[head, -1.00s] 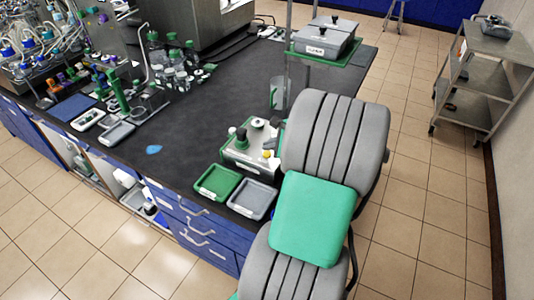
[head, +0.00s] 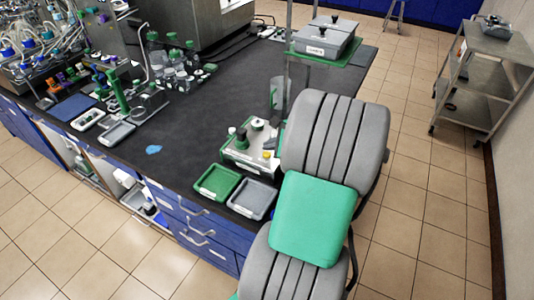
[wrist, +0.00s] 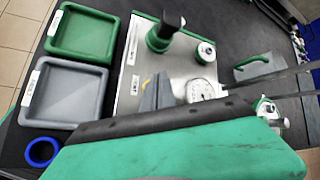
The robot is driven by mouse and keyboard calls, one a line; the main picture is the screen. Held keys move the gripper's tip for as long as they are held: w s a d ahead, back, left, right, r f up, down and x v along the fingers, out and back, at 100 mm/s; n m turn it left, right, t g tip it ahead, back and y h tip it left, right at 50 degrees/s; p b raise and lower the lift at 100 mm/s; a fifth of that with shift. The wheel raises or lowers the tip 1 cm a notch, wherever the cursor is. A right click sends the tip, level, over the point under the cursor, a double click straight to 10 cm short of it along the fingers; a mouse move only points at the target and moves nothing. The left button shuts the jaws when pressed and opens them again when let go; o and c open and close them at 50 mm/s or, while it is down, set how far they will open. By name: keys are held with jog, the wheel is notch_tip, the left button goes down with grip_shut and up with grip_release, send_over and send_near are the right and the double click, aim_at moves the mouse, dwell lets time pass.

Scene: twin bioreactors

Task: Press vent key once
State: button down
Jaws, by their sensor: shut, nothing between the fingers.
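A steel-topped box (head: 252,150) with a green base stands at the bench's front right corner, and the wrist view shows it from above (wrist: 130,62). It carries a dark green-black knob (wrist: 163,33), a white-topped round fitting (wrist: 205,52) and a round dial (wrist: 201,90). A small yellow part (head: 267,155) sits on its top; in the wrist view a bit of yellow (wrist: 146,86) shows beside my fingertips.
A green tray (head: 217,182) and a grey tray (head: 252,198) lie beside the box. A blue ring (wrist: 42,152) shows near the grey tray. A clear beaker (head: 278,92) and a lidded grey box (head: 325,40) stand behind.

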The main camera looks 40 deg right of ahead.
aim_at(269, 155)
jog(key=shift+f, duration=0.4)
jog(key=shift+f, duration=0.45)
dwell(0.6)
jog(key=shift+r+p, duration=0.85)
notch_tip(269, 155, up, 5)
jog(key=p, duration=0.5)
jog(key=shift+r, duration=0.1)
